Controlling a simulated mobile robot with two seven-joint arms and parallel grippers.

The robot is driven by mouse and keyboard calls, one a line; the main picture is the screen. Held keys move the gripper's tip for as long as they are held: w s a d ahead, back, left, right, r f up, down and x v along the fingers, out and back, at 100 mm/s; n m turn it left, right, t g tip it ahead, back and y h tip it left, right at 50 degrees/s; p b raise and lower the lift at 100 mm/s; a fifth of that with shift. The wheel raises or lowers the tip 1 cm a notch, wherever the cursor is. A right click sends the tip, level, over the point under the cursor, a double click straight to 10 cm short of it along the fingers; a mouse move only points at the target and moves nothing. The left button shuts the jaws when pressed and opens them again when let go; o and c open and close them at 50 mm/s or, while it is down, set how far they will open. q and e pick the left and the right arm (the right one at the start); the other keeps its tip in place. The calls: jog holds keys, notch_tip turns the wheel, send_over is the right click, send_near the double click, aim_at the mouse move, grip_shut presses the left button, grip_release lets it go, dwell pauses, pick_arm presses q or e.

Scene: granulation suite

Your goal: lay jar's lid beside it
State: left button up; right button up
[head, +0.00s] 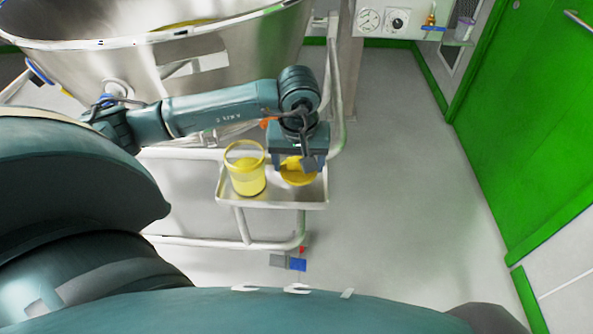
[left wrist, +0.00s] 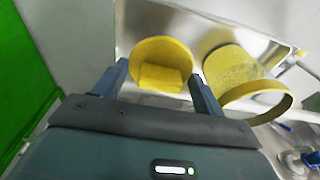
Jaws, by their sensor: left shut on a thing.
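The jar (head: 246,178) stands upright and open on the left part of a small metal tray (head: 228,203), with yellow contents inside. In the left wrist view the jar's yellow rim (left wrist: 284,105) and its contents (left wrist: 230,66) show at the right. The yellow round lid (head: 298,179) is over the tray to the right of the jar, apart from it. My left gripper (head: 294,164) is above the lid, shut on its raised block-shaped handle (left wrist: 160,78). I cannot tell whether the lid touches the tray. My right gripper is not in view.
A large steel vessel (head: 190,66) stands behind the tray, with a metal frame post (head: 336,90) close by on the right. A blue and grey pedal-like part (head: 288,262) is below the tray. Open floor (head: 410,190) lies to the right, towards a green door (head: 540,110).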

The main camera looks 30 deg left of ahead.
aim_at(298, 170)
pick_arm(q)
jog(key=shift+f, duration=1.95)
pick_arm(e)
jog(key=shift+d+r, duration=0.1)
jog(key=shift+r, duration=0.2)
pick_arm(q)
jog(key=shift+f+b, duration=0.2)
jog(key=shift+b, duration=0.2)
jog(key=o, duration=0.7)
jog(key=shift+c, duration=0.2)
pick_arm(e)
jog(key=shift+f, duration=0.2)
pick_arm(q)
jog(key=shift+r, duration=0.15)
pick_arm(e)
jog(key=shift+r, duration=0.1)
